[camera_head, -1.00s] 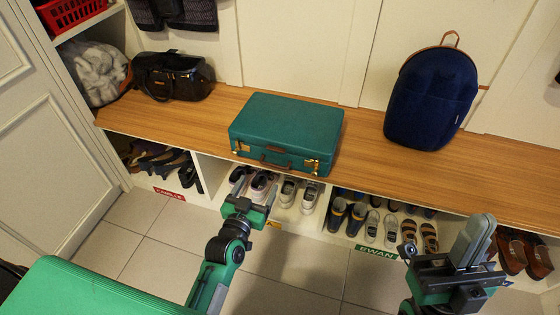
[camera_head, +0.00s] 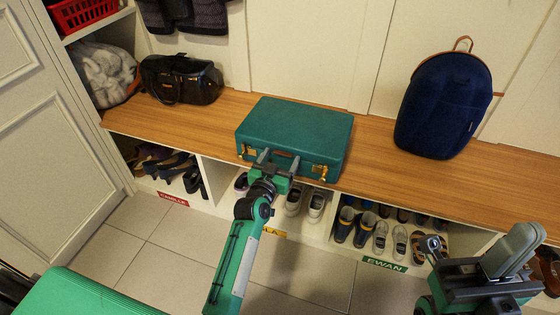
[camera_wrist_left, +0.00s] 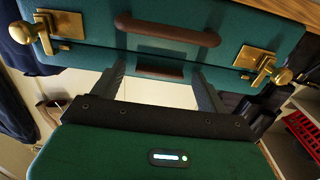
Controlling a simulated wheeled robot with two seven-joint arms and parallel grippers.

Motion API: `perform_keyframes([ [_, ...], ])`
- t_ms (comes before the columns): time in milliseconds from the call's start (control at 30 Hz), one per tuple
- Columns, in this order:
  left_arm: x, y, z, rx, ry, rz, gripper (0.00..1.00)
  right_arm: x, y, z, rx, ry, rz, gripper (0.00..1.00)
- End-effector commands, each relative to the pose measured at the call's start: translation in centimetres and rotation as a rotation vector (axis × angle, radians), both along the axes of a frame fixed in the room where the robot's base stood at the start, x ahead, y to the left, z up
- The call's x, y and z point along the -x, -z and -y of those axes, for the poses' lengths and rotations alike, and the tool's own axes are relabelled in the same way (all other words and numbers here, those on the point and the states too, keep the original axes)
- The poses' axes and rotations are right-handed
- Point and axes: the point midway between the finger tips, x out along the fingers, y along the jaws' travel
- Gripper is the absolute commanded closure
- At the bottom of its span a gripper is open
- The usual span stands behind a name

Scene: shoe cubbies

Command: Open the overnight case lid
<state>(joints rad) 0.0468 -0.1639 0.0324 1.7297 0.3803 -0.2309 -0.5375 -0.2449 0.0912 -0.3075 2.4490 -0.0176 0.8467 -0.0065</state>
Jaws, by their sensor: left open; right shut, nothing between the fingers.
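The overnight case (camera_head: 295,128) is a green, closed case lying flat on the wooden bench, its latched front facing me. In the left wrist view the case (camera_wrist_left: 90,30) shows a brown handle (camera_wrist_left: 168,30) between two brass latches, one on the left (camera_wrist_left: 35,38) and one on the right (camera_wrist_left: 258,62). My left gripper (camera_head: 278,160) is open at the case's front, by the handle; in the left wrist view its fingers (camera_wrist_left: 160,78) are apart with the handle ahead of them. Contact cannot be told. My right gripper (camera_head: 528,240) is shut and empty, away from the case at the lower right.
A blue backpack (camera_head: 442,105) stands on the bench at the right. A black bag (camera_head: 180,80) sits at the left. The wooden bench (camera_head: 375,150) is bare between case and backpack. Cubbies with several shoes (camera_head: 362,228) lie below its front edge.

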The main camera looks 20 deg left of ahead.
Motion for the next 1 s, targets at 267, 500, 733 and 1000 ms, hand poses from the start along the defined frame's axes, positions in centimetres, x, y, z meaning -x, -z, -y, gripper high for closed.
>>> perform_keyframes([
  [267,-0.18,0.00,0.02,0.000,0.000,0.000,0.24,0.03,-0.23,0.01,-0.001,0.000,0.007,1.00],
  [500,-0.17,0.00,0.02,0.000,0.000,0.000,0.63,0.08,-0.21,0.04,-0.005,0.001,0.007,1.00],
  [733,-0.16,-0.02,0.01,0.000,0.000,-0.001,0.87,0.10,-0.24,0.06,-0.007,0.001,0.007,1.00],
  [1000,-0.15,-0.47,-0.20,-0.001,0.000,-0.010,0.87,0.21,-0.72,0.10,-0.009,0.002,0.007,1.00],
])
